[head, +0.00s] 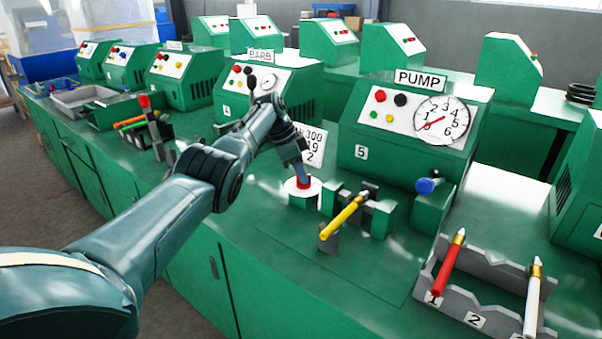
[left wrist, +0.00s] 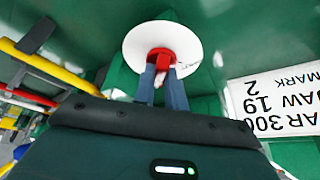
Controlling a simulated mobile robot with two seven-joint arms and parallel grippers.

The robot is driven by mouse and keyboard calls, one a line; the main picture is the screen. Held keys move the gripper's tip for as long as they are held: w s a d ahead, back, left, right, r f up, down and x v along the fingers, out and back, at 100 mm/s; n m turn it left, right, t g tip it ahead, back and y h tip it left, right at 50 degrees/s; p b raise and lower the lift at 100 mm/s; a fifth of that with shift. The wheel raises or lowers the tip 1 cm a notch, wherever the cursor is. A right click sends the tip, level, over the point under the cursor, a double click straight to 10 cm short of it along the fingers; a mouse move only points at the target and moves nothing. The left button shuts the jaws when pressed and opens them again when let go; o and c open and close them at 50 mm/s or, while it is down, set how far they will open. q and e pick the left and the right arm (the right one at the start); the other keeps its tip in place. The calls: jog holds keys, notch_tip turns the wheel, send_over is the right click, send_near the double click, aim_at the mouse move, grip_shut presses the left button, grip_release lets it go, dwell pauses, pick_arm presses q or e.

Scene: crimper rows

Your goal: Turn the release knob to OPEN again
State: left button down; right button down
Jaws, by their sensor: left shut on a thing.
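A red knob (head: 303,183) sits on a round white dial plate (head: 315,189) on the green bench, in front of the PUMP machine (head: 408,125). My left gripper (head: 303,176) comes down on the red knob from above and is shut on it. In the left wrist view the red knob (left wrist: 161,55) shows between the two fingers (left wrist: 163,82), with the white dial plate (left wrist: 136,43) around it. The markings on the plate are too small to read, so the knob's setting cannot be told. My right gripper is not in view.
A yellow hose (head: 343,217) lies in a green clamp block right of the knob. A blue knob (head: 429,185) stands farther right. A grey rack (head: 477,292) holds a red and a white hose at front right. A sign card (head: 314,146) stands behind the knob.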

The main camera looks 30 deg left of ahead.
pick_arm(q)
jog(key=c, duration=1.4)
grip_release()
jog(key=shift+c, duration=0.2)
jog(key=p+v, duration=0.1)
jog(key=v, duration=1.2)
jog(key=shift+d+r, duration=0.1)
jog(key=shift+r, duration=0.05)
